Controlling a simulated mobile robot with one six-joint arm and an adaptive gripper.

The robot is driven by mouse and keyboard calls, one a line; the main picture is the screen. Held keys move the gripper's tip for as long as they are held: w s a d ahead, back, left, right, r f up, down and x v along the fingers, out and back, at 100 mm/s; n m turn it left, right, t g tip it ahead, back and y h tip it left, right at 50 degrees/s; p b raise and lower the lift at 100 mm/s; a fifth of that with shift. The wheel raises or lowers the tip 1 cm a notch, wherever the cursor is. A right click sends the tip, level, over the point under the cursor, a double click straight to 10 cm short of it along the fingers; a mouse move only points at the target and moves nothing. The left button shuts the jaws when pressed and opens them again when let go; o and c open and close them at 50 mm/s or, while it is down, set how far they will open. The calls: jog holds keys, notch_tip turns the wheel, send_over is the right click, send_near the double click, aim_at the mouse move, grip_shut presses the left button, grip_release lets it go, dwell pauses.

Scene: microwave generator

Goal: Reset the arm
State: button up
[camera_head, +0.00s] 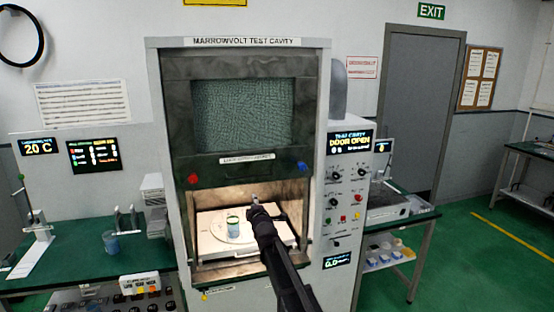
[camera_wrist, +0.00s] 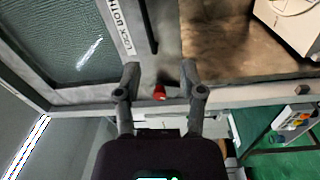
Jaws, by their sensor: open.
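My arm reaches from the lower right of the head view toward the lit opening of the test cavity (camera_head: 183,103). My gripper (camera_head: 256,198) is at the opening's front, to the right of a small cup with a green rim (camera_head: 233,228). The cup stands on a round plate (camera_head: 216,238) on the cavity's light floor. In the wrist view my gripper (camera_wrist: 160,82) is open with its two fingers apart. A red knob (camera_wrist: 159,92) shows between the fingers, and nothing is held. The cavity's door panel (camera_head: 243,116) is raised above the opening.
The control panel (camera_head: 346,190) is to the right of the opening, and its display reads DOOR OPEN. A green bench (camera_head: 90,265) with a beaker (camera_head: 111,242) is at the left. Another bench (camera_head: 400,222) is at the right.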

jog(key=s+d+f+m+g+h+b, duration=0.35)
jog(key=s+d+f+m+g, duration=0.5)
jog(key=s+d+f, duration=0.75)
jog(key=s+d+f+m+g+b, duration=0.1)
jog(key=s+d+f+m+g, duration=0.2)
jog(key=s, duration=0.5)
jog(key=s+d+f+m+g+h+b, duration=0.1)
jog(key=s+d+f+m+g, duration=0.2)
jog(key=s, duration=0.5)
jog(key=s+d+f+m+g+b, duration=0.1)
jog(key=s+d+f+m+g, duration=0.2)
jog(key=s, duration=0.5)
jog(key=shift+s+d+f+m+h, duration=0.15)
jog(key=shift+d+f+m+h, duration=0.2)
jog(key=shift+f+m, duration=0.55)
